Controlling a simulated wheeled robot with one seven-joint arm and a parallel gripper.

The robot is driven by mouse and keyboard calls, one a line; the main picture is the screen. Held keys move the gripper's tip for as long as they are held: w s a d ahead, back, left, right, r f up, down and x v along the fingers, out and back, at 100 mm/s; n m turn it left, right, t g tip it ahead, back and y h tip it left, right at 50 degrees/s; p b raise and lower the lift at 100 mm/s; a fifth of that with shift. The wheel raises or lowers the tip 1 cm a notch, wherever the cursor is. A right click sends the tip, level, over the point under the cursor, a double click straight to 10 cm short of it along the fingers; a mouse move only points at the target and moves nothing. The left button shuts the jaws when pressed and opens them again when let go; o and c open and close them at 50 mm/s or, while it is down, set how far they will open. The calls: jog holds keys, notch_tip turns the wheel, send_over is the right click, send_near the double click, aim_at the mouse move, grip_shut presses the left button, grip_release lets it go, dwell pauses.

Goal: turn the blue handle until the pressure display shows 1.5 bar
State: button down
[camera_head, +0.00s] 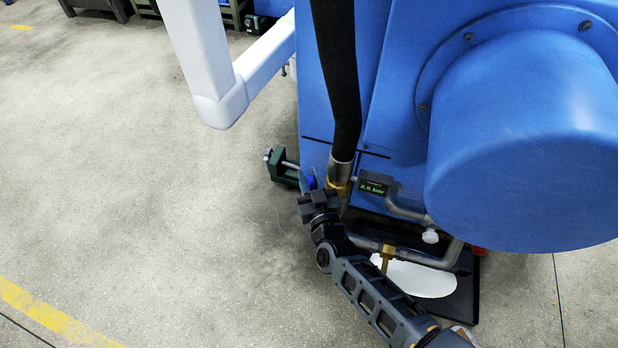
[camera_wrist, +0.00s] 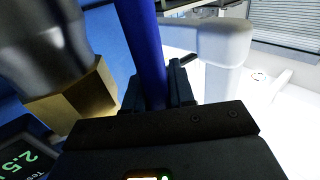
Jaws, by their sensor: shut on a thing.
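The blue handle (camera_wrist: 145,50) stands between my gripper's dark fingers (camera_wrist: 157,88) in the wrist view. The gripper is shut on it. In the head view only a small piece of the blue handle (camera_head: 309,182) shows beside my gripper (camera_head: 313,196); the rest is hidden. The pressure display (camera_head: 375,186) reads 2.5 bar in green, just right of the brass fitting. It is partly in view at the lower left of the wrist view (camera_wrist: 20,160), with its right part cut off behind my gripper.
A black hose (camera_head: 338,80) runs down to the brass fitting (camera_head: 339,186), close to my gripper. The large blue machine (camera_head: 530,140) fills the right. A green vice-like object (camera_head: 283,170) stands left of the gripper. A white arm-like post (camera_head: 215,90) stands upper left. Open floor lies left.

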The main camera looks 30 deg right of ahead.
jog(key=shift+s+f+b, duration=0.1)
jog(key=shift+b, duration=0.25)
jog(key=shift+s+a+f+t+b, duration=0.15)
jog(key=shift+s+t+b, duration=0.2)
jog(key=shift+b, duration=0.45)
jog(key=s+t+b, duration=0.1)
jog(key=b, duration=0.3)
jog(key=s+t+b, duration=0.1)
jog(key=t+b, duration=0.1)
jog(key=b, duration=0.2)
jog(key=shift+s+a+f+h, duration=0.2)
jog(key=shift+s+f+h, duration=0.05)
jog(key=shift+f+h, duration=0.1)
jog(key=shift+s+a+f+t+h+b, duration=0.1)
jog(key=shift+s+a+t+h+b, duration=0.1)
jog(key=shift+s+t+b, duration=1.4)
jog(key=shift+s+a+f+t+h+b, duration=0.15)
jog(key=shift+s+t+b, duration=0.4)
jog(key=shift+b, duration=2)
jog(key=shift+w+r, duration=0.1)
jog(key=shift+w, duration=0.1)
jog(key=c, duration=1)
grip_release()
jog(key=shift+c, duration=0.2)
